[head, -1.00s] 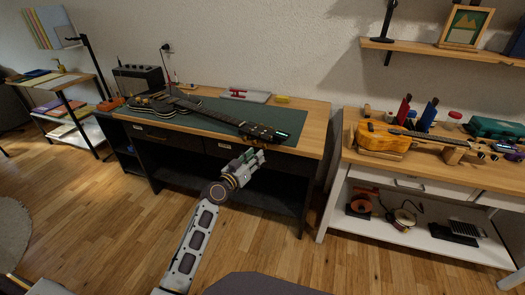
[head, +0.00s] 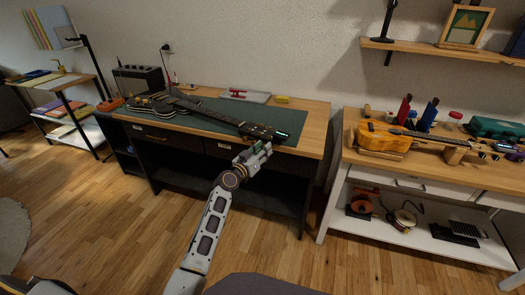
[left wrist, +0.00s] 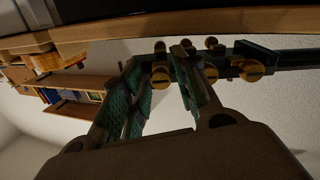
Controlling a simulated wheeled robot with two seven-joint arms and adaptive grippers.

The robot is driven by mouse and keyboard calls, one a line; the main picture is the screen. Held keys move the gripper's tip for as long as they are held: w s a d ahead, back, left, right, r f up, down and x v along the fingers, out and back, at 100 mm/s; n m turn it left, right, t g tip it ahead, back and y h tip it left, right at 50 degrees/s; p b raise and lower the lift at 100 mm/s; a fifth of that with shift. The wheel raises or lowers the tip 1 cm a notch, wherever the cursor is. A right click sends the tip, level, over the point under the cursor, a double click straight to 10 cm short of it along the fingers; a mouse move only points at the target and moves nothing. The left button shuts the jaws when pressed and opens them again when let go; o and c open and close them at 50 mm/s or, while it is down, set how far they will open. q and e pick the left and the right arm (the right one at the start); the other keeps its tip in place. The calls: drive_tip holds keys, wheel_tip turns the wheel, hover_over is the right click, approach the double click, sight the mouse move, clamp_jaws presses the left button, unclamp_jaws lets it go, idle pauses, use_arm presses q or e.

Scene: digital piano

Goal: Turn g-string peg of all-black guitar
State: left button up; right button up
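The all-black guitar (head: 185,106) lies on its back on a dark green mat, with its headstock (head: 262,131) at the right. My left gripper (head: 262,149) is at the desk's front edge, just in front of the headstock. In the left wrist view, the scene is upside down and the headstock (left wrist: 285,56) carries several brass-coloured pegs. My left gripper (left wrist: 156,60) is open there, with one peg (left wrist: 160,77) in the gap between its teal-padded fingers. Contact with the peg cannot be told. Which peg is the G-string's is unclear. My right gripper is not in view.
The mat (head: 215,135) covers much of the wooden desk. A black amplifier (head: 138,80) stands at the back left. A second bench at the right holds an orange-yellow guitar (head: 385,138) and bottles. The floor in front of the desk is clear.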

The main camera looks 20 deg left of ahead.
use_arm(q)
clamp_jaws()
drive_tip(key=shift+n, duration=0.3)
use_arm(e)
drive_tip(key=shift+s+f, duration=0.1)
use_arm(q)
drive_tip(key=shift+d+n+p, duration=0.1)
drive_tip(key=shift+n+p, duration=1.55)
drive_tip(key=shift+n, duration=3.95)
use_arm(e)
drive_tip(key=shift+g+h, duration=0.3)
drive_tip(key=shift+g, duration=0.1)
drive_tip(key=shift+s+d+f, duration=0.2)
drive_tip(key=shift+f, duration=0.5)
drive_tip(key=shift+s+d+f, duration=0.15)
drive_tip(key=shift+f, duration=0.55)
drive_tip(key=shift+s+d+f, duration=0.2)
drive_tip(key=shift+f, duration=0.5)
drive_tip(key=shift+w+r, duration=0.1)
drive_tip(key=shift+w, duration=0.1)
